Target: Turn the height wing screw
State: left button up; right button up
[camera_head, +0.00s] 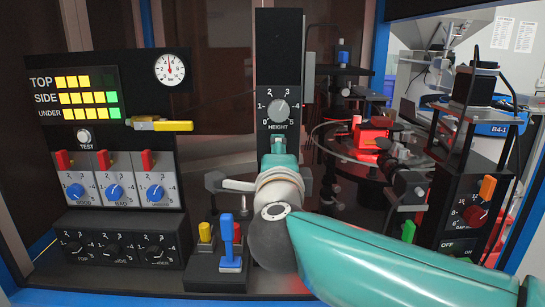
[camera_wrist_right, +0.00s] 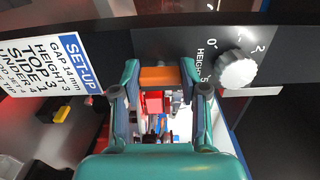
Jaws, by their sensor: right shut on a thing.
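The height dial (camera_head: 279,109), a grey knob with numbers on a black upright panel, has its pointer near 3 in the head view. It also shows in the right wrist view (camera_wrist_right: 238,70), to the right of my fingers. My right gripper (camera_head: 278,146) is at the panel just below the dial. In the wrist view, my right gripper (camera_wrist_right: 159,88) is shut on an orange piece, the height wing screw (camera_wrist_right: 158,77), which spans between its two fingers. The gripper hides the screw in the head view. My left gripper is not in view.
A set-up card (camera_wrist_right: 45,70) reads height 3. Left are blue-knob switches (camera_head: 114,191), a yellow tool (camera_head: 160,125) and a gauge (camera_head: 170,69). A blue lever (camera_head: 229,240) stands close to my right arm. An orange wing (camera_head: 488,187) sits on the right-hand box.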

jog(key=o, duration=1.1)
jog(key=shift+d+f, duration=0.15)
jog(key=shift+f, duration=0.1)
jog(key=shift+o, duration=0.2)
jog(key=shift+r, duration=0.15)
jog(key=s, duration=1.2)
